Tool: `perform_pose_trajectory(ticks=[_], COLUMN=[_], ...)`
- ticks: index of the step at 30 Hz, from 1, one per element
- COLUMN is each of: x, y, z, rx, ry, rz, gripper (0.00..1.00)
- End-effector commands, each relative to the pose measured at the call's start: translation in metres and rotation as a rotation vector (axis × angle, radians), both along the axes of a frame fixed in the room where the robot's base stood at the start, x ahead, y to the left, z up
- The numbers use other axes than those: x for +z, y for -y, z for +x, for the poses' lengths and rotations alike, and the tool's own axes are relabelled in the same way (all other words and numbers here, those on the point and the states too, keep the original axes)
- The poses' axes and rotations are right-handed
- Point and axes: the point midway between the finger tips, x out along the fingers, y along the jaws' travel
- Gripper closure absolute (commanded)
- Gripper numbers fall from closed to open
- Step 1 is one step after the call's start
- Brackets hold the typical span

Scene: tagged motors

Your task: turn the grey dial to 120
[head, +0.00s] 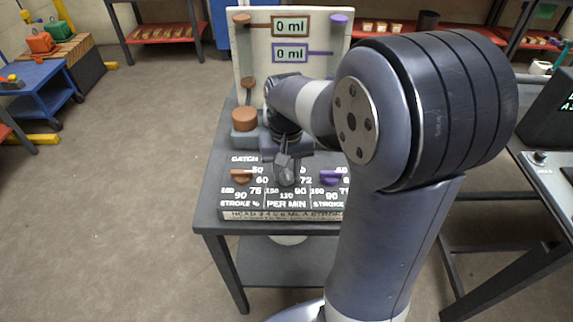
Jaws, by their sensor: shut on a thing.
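The grey dial (287,181) is the middle one of three on the sloped panel. It sits above the "PER MIN" label, and the numbers 72, 90, 120 and 150 show around it. My gripper (286,165) reaches down onto the dial from above and is shut on it. The fingers and wrist hide much of the dial, so I cannot tell where its pointer stands. The 120 mark (287,196) shows just below the dial.
A brown dial (241,176) is to the left and a purple dial (331,177) to the right, both close to my gripper. A backboard (246,58) with two "0 ml" displays stands behind. A brown-topped unit (244,119) stands behind the panel's left side.

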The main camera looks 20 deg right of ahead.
Motion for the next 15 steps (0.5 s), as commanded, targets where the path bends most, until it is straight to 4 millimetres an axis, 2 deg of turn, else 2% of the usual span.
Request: perform_pose_trajectory(ticks=[6,15], x=[0.0010,0.0002], y=[0.0000,0.0000], z=[0.0000,0.0002], rx=[-0.122,-0.198], ry=[0.000,0.001], rz=[0.000,0.000], gripper=[0.90,0.90])
